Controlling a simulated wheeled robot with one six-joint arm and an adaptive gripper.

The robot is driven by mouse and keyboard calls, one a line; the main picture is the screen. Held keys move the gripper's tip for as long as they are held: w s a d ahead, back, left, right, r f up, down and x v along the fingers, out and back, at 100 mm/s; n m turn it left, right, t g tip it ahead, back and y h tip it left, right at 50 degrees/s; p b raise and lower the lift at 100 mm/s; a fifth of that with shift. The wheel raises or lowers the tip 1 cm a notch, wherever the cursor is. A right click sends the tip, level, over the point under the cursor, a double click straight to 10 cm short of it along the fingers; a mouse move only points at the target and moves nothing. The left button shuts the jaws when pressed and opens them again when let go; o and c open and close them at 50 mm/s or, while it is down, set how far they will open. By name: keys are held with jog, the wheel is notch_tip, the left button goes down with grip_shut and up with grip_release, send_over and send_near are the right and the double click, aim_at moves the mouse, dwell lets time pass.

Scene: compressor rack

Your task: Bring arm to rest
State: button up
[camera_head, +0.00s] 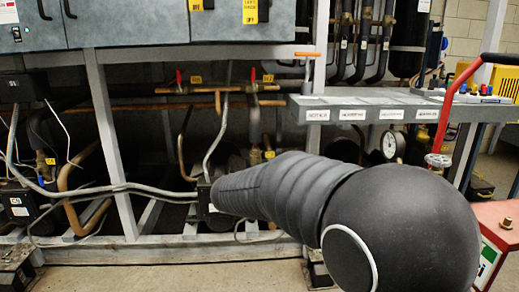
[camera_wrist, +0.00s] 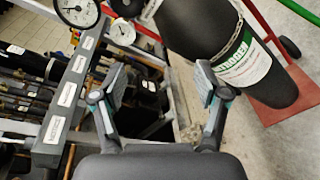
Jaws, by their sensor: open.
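My gripper (camera_wrist: 160,82) shows in the wrist view with its two fingers spread apart. Nothing is held between them. In the head view my dark, ribbed arm reaches from the lower right toward the middle of the rack, and the gripper itself cannot be made out there. In the wrist view a dark cylinder (camera_wrist: 205,28) with a white and green label lies beyond the right finger. The grey labelled shelf (camera_wrist: 72,85) is left of the left finger.
The compressor rack's grey frame (camera_head: 110,145) holds copper pipes (camera_head: 180,107) and red-handled valves. The grey shelf (camera_head: 375,101) juts out at the right, near a pressure gauge (camera_head: 392,146). Bare floor (camera_head: 190,277) shows in front of the rack.

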jog(key=s+a+f+m+y, duration=0.2)
jog(key=s+a+f+y, duration=0.1)
jog(key=s+f+y, duration=1)
jog(key=s+r+m+t+y, duration=0.3)
jog(key=s+m, duration=0.3)
jog(key=s, duration=0.2)
jog(key=shift+s+d+r+t, duration=0.2)
jog(key=shift+s+t, duration=0.15)
jog(key=shift+t, duration=0.15)
